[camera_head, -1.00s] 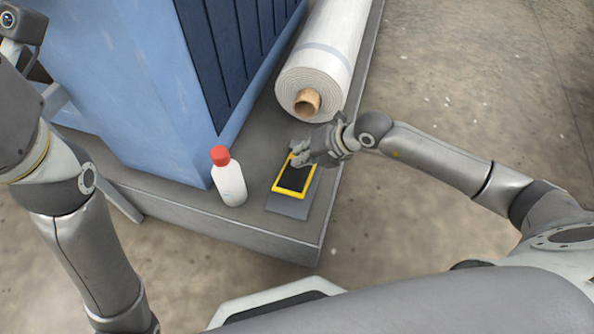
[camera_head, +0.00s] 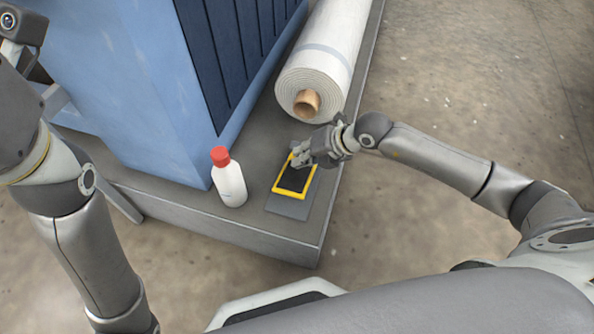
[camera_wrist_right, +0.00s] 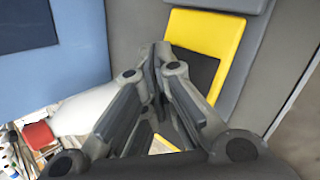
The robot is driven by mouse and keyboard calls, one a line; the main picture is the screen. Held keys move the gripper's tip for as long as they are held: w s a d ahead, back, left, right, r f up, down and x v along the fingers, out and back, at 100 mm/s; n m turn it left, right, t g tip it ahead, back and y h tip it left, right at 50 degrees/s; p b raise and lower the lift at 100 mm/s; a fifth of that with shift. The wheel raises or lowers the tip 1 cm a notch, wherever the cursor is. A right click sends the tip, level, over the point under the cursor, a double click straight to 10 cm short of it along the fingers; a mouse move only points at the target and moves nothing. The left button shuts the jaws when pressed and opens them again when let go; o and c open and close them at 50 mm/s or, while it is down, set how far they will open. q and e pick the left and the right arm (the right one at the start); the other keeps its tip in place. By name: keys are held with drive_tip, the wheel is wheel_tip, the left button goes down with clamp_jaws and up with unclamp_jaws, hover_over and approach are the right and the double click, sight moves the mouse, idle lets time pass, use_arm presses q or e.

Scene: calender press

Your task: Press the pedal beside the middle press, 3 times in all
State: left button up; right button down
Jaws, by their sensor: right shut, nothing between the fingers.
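The pedal (camera_head: 293,179) is a black plate in a yellow frame on a grey base, lying on the concrete plinth beside the blue press (camera_head: 130,80). In the right wrist view the yellow frame (camera_wrist_right: 207,36) shows behind my fingers. My right gripper (camera_head: 298,160) is shut and empty, with its fingertips over the far end of the pedal. I cannot tell whether the tips touch the plate. My left arm is at the left edge of the head view, and its gripper is out of view.
A white bottle with a red cap (camera_head: 228,180) stands on the plinth (camera_head: 265,234) just left of the pedal. A white roll (camera_head: 325,60) with a brown core lies behind my right gripper. Open floor (camera_head: 440,80) extends to the right.

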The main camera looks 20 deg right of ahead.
sight(300, 170)
drive_tip(key=shift+f, duration=0.1)
drive_tip(key=shift+s+f, duration=0.1)
drive_tip(key=shift+f, duration=0.15)
drive_tip(key=shift+s+a+f, duration=0.1)
drive_tip(key=shift+f, duration=0.3)
idle(0.7)
drive_tip(key=shift+s+a+f, duration=0.1)
drive_tip(key=shift+s+f, duration=0.05)
drive_tip(key=shift+f, duration=0.35)
drive_tip(key=shift+s+a+f, duration=0.1)
drive_tip(key=shift+s+f, duration=0.05)
drive_tip(key=shift+f, duration=0.3)
idle(0.6)
